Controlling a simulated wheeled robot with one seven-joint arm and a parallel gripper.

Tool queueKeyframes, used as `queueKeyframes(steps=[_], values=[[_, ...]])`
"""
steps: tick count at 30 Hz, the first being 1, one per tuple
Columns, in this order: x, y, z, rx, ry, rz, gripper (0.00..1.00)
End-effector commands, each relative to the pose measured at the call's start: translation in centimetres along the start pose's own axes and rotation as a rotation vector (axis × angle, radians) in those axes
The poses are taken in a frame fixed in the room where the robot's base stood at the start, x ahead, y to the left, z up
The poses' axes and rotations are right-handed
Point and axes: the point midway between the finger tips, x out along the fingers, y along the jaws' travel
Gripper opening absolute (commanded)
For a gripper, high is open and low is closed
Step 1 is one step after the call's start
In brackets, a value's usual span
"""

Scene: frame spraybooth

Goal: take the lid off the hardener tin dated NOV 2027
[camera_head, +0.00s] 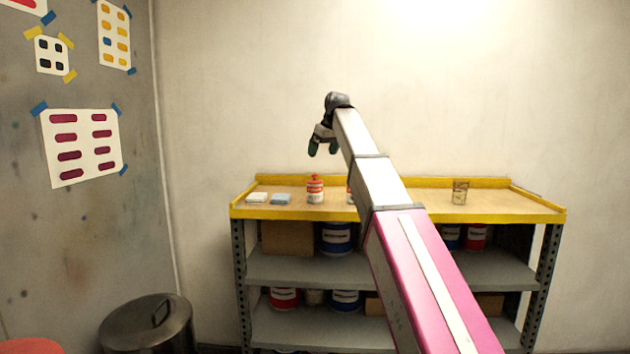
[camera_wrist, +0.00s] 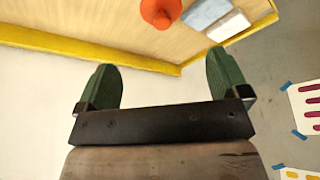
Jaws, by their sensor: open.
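A small white tin with a red label band and red top (camera_head: 314,189) stands upright on the bench top, left of my arm. A second red-and-white container (camera_head: 350,194) is mostly hidden behind my arm. No date is readable on either. In the wrist view an orange-red top (camera_wrist: 161,12) shows at the upper edge, beyond my fingertips; I cannot tell which container it belongs to. My gripper (camera_head: 322,146) is raised above the bench, over the left tin and apart from it. Its green fingers (camera_wrist: 164,78) are spread with nothing between them.
The bench (camera_head: 420,208) has a raised yellow rim. A white block (camera_head: 257,198) and a blue block (camera_head: 281,199) lie at its left, and a glass jar (camera_head: 460,191) stands right. Larger cans and boxes fill the shelves below. A lidded bin (camera_head: 147,325) stands front left.

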Motion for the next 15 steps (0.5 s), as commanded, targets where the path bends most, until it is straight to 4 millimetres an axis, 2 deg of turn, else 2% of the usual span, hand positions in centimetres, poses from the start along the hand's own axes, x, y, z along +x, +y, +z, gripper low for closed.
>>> queueKeyframes(steps=[12, 15], values=[[5.1, 0.0, 0.1, 0.0, -0.001, 0.0, 0.93], [5.6, 0.0, 0.1, 0.0, 0.0, 0.0, 0.93]])
